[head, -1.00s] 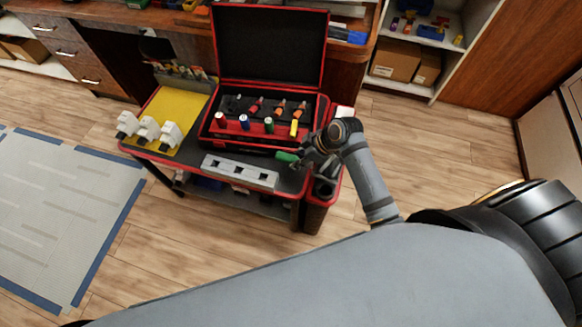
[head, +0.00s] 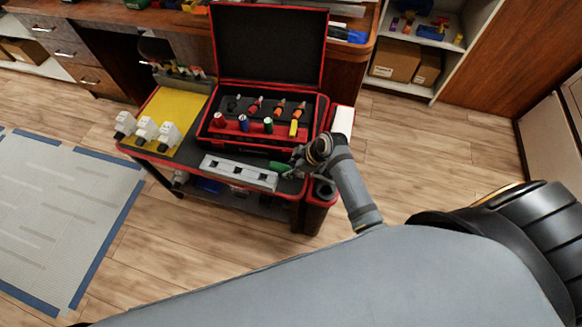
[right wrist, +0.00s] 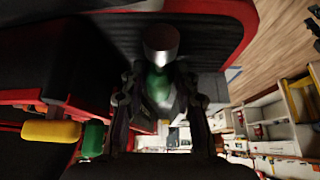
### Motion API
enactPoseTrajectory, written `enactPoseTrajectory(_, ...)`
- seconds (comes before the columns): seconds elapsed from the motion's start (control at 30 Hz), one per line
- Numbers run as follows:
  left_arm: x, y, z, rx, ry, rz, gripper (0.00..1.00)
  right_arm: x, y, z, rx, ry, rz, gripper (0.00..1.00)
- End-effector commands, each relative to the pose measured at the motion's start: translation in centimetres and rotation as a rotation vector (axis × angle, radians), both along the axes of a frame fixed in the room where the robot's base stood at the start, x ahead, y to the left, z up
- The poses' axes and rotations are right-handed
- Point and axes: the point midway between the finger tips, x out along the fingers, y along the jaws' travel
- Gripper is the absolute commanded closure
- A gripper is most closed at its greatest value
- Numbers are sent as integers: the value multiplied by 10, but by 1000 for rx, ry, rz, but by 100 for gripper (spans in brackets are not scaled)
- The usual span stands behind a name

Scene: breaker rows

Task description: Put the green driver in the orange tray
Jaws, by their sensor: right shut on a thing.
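The green driver (head: 279,168) is held in my right gripper (head: 294,167), over the front right part of the black cart top. In the right wrist view the green driver (right wrist: 158,82) stands between the two fingers, its silvery end toward the top of the picture. My right gripper is shut on it. I cannot make out an orange tray in either view. My left gripper is not in view.
An open red and black case (head: 322,112) on the cart holds several coloured-handled tools, including another green piece (head: 268,126). A grey block with square holes (head: 238,173) lies in front. White breaker-like parts (head: 146,128) stand by a yellow mat (head: 182,106) at left.

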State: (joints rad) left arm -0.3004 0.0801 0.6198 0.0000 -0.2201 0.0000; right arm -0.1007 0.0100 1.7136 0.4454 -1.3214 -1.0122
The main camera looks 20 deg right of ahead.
Motion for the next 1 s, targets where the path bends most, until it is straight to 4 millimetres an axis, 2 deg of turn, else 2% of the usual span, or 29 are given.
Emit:
enactPoseTrajectory(0.1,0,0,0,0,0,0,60,0,0,0,0,0,0,60)
enactPoseTrajectory(0.37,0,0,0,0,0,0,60,0,0,0,0,0,0,60)
enactPoseTrajectory(0.47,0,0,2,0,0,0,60,-1,-3,8,-2,-1,-1,60)
enactPoseTrajectory(0.8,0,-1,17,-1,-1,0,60,-23,-36,76,-6,-3,1,60)
enactPoseTrajectory(1.0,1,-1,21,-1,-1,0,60,-32,-48,102,-3,-1,1,60)
